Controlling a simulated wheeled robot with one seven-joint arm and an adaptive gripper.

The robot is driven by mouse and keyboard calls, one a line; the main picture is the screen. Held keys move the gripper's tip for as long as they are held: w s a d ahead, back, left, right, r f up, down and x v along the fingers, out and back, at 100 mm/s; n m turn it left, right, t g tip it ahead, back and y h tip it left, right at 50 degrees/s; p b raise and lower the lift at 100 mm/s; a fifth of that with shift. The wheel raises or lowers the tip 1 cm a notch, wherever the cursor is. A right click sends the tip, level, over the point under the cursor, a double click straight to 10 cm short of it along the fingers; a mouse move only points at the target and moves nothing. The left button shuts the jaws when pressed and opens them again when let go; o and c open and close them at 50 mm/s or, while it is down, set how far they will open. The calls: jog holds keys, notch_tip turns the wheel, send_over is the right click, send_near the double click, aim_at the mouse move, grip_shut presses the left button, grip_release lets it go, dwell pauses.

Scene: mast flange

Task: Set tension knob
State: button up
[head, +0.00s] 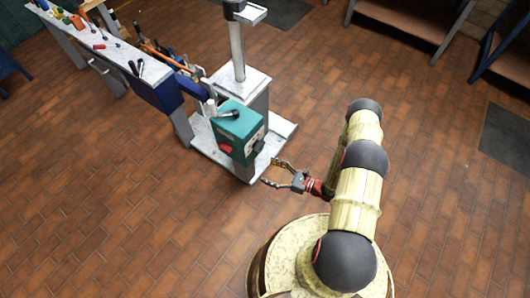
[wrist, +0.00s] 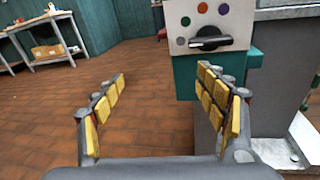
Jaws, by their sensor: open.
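The black knob (wrist: 210,39) is a bar-shaped handle on a light grey panel (wrist: 180,18) of a teal box (wrist: 185,80). It lies about level in the wrist view. The right finger overlaps the box's lower part. In the head view the teal box (head: 232,128) stands on the machine, and my gripper (head: 271,172) is at its lower right. I cannot make out the knob there.
The machine has a pale base plate (head: 282,137) and a grey column (head: 237,52). A long bench with several tools (head: 118,55) extends to the left. A table (wrist: 45,27) stands far left in the wrist view. The brick floor (head: 120,210) is clear at front left.

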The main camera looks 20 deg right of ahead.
aim_at(259, 146)
jog(key=w+d+r+m+t+h, duration=0.1)
jog(key=w+d+t+h, duration=0.15)
jog(key=w+d, duration=0.25)
jog(key=b+x, duration=0.2)
jog(key=x, duration=0.5)
jog(key=shift+a+r, duration=0.25)
jog(key=shift+r, duration=0.25)
jog(key=shift+w+t, duration=0.15)
jog(key=shift+t, duration=0.1)
jog(key=shift+c, duration=0.9)
jog(key=c, duration=1)
